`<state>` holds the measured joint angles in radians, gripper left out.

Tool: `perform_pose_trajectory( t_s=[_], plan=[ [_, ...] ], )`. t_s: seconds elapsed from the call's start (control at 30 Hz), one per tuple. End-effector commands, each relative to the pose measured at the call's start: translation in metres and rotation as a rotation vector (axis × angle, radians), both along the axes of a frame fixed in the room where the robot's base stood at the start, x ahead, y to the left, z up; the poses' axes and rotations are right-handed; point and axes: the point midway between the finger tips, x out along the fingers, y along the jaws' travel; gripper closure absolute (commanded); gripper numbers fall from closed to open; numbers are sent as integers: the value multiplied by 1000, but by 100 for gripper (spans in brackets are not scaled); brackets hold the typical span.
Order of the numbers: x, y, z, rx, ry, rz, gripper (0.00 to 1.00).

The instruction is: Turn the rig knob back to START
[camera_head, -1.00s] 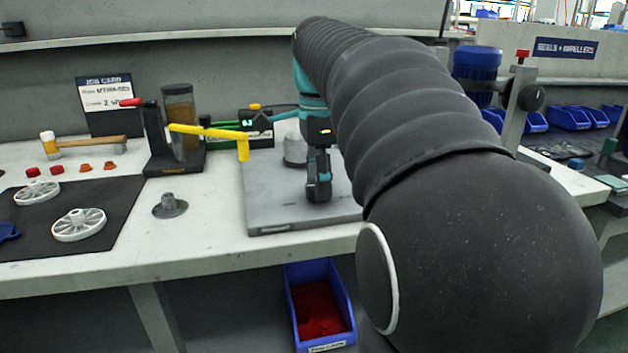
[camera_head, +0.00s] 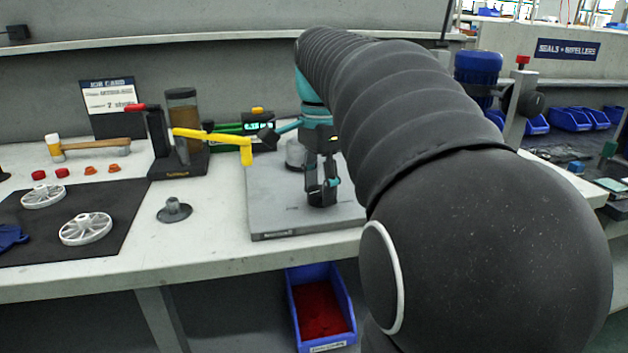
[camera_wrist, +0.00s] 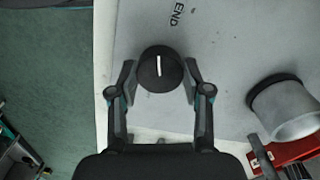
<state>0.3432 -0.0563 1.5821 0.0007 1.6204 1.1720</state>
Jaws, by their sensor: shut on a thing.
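The rig knob (camera_wrist: 160,67) is round and black with a white pointer line. It stands on the grey rig plate (camera_wrist: 225,50) between my fingers in the wrist view. Its line points almost straight up in that picture. The word END (camera_wrist: 177,14) is printed above it, slightly right; I see no START mark. My gripper (camera_wrist: 160,75) is shut on the knob, one finger on each side. In the head view my gripper (camera_head: 322,186) reaches down to the rig plate (camera_head: 285,218), around the dark knob (camera_head: 321,199).
A metal cylinder (camera_wrist: 287,110) stands right of my fingers in the wrist view. A grey flanged part (camera_head: 174,211) and white wheels (camera_head: 86,228) lie further left. A blue bin (camera_head: 347,312) sits below the bench.

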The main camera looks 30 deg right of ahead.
Motion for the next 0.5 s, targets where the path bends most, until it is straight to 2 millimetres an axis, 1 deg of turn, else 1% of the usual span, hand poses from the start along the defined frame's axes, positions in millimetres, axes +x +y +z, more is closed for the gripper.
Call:
perform_pose_trajectory(
  t_s=[0.03,0.5],
  plan=[
    [2,-2,3,-6,-8,43,86],
    [3,0,2,-8,-11,494,86]
  ],
)
